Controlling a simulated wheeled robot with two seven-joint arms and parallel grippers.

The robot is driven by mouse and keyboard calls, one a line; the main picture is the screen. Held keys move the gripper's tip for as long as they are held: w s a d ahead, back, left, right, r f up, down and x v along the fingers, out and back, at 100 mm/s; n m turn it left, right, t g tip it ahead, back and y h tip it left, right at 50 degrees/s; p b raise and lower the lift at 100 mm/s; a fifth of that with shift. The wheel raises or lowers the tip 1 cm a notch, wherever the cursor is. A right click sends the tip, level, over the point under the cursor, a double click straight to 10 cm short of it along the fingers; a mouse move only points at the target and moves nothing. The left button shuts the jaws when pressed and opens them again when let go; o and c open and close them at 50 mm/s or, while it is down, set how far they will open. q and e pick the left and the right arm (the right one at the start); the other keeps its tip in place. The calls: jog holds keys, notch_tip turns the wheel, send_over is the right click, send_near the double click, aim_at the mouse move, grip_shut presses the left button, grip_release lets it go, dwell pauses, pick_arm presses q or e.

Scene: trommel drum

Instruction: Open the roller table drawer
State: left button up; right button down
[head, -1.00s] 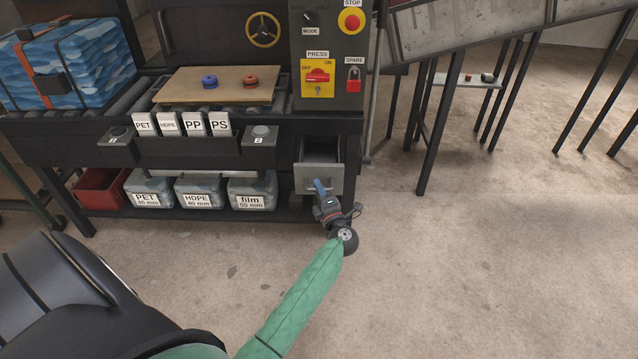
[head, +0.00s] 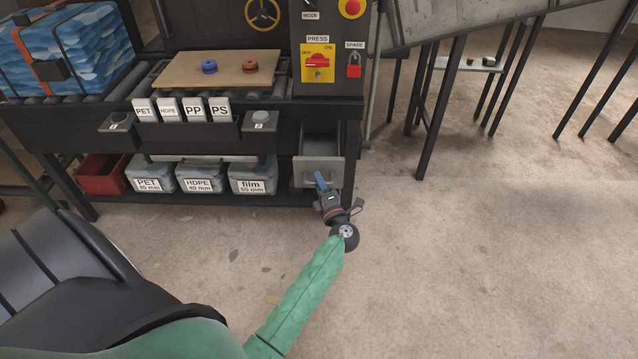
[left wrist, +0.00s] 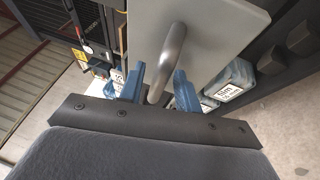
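The grey roller table drawer (head: 319,171) is partly pulled out at the right end of the dark bench, and its empty-looking inside shows from above. My left gripper (head: 320,181) is at the drawer's front, by the handle. In the left wrist view, the curved metal handle (left wrist: 170,62) stands out from the drawer front (left wrist: 222,30). The blue fingers of the left gripper (left wrist: 160,82) are on either side of it, apart, with a visible gap beside the bar. My right gripper is not in view.
Labelled bins (head: 200,178) and a red bin (head: 103,174) stand on the shelf left of the drawer. The press control panel (head: 328,50) rises above it. Dark legs (head: 440,110) stand to the right. The floor before the drawer is clear.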

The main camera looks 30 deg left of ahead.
pick_arm(q)
jog(key=shift+s, duration=0.1)
jog(key=v, duration=0.7)
jog(key=shift+d, duration=0.25)
jog(key=shift+f, duration=0.1)
dwell(0.4)
